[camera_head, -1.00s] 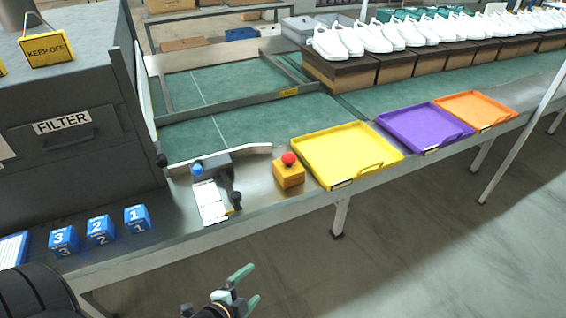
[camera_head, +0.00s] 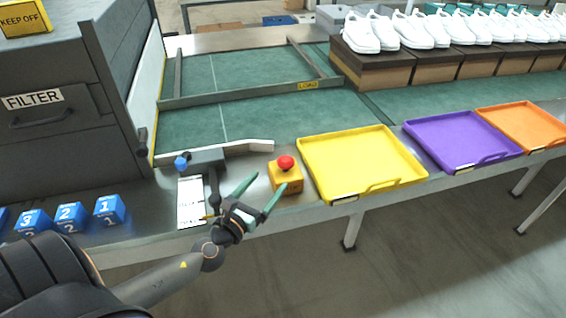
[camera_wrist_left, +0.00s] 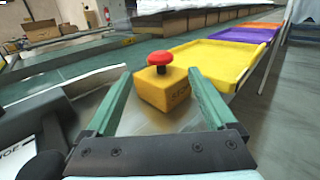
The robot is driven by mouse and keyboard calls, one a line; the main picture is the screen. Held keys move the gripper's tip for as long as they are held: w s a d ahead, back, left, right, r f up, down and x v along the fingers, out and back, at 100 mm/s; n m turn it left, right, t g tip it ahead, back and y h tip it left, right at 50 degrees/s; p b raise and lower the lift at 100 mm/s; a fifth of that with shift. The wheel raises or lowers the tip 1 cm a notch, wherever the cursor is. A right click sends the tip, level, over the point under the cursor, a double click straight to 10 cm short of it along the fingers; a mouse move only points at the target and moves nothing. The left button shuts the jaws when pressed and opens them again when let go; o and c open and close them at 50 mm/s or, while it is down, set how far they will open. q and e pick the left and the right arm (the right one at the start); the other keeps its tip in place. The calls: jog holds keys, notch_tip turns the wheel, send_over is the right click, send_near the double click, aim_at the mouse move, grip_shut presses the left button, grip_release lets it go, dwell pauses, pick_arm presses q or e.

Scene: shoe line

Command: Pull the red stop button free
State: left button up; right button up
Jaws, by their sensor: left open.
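The red stop button (camera_head: 286,163) is a mushroom head on top of a yellow box (camera_head: 286,178), which stands upright on the metal table edge. In the left wrist view the red button (camera_wrist_left: 160,59) and its yellow box (camera_wrist_left: 163,90) lie ahead, between and beyond my fingertips. My left gripper (camera_head: 262,190) is open and empty, just in front and left of the box. Its green fingers also show in the left wrist view (camera_wrist_left: 160,85), spread to either side of the box. I see no contact with the button. My right gripper is not in view.
A yellow tray (camera_head: 325,190) stands close to the right of the box, then a purple tray (camera_head: 465,167) and an orange tray (camera_head: 548,146). A lever device with a white card (camera_head: 190,203) is to the left. Blue numbered cubes (camera_head: 70,217) sit further left.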

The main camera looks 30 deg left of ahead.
aim_at(281, 167)
pick_arm(q)
jog(key=w, duration=0.8)
jog(key=shift+w+a, duration=0.3)
jog(key=shift+c, duration=0.3)
grip_shut()
dwell(0.4)
